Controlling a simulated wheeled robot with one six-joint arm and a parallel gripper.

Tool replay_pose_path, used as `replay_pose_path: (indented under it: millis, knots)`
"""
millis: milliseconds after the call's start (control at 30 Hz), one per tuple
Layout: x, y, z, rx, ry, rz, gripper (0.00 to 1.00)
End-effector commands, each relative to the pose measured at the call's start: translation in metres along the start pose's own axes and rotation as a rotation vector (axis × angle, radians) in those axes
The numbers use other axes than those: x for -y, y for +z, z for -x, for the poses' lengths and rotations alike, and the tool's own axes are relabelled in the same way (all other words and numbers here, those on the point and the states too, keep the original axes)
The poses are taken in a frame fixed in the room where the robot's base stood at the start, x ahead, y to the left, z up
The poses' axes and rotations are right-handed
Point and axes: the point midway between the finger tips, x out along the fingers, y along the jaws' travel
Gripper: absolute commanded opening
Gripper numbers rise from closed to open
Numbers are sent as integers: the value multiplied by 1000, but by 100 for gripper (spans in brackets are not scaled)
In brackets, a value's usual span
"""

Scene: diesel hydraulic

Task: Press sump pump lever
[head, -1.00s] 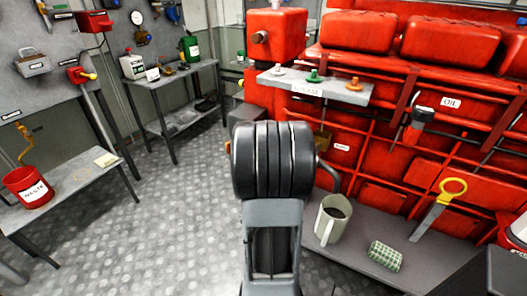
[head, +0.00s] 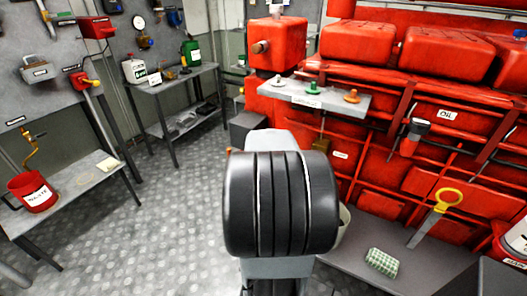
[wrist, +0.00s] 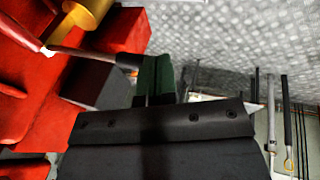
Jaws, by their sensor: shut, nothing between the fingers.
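In the wrist view a dark rod-like lever (wrist: 88,58) runs from beside a brass cylinder (wrist: 92,14) toward my fingertips. A small orange-red bit shows by its end. I take it for the sump pump lever, but no label on it is readable. My gripper (wrist: 154,72) is shut and empty, with its dark green fingers together close to the lever's end. I cannot tell whether they touch. In the head view my own arm hides the gripper and most of the lever; part of a brass fitting (head: 319,145) shows to the right of the arm.
The red engine (head: 455,135) fills the right side, with a grey shelf (head: 318,95) of small knobs. A green-checked cloth (head: 382,262) and a partly hidden mug (head: 344,216) are on its ledge. A left bench (head: 75,190) holds a waste bucket (head: 33,191). The floor between is clear.

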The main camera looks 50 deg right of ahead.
Motion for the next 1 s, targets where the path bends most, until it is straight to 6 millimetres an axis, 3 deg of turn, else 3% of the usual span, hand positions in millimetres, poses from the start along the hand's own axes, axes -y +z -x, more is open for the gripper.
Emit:
replay_pose_path:
  millis: [200,500,700,1000]
  knots:
    - [2,-1,57,-3,6,-3,0]
    - [6,-1,114,-2,5,-2,0]
    - [8,-1,135,-2,4,-1,0]
    - [9,-1,143,-1,3,-1,0]
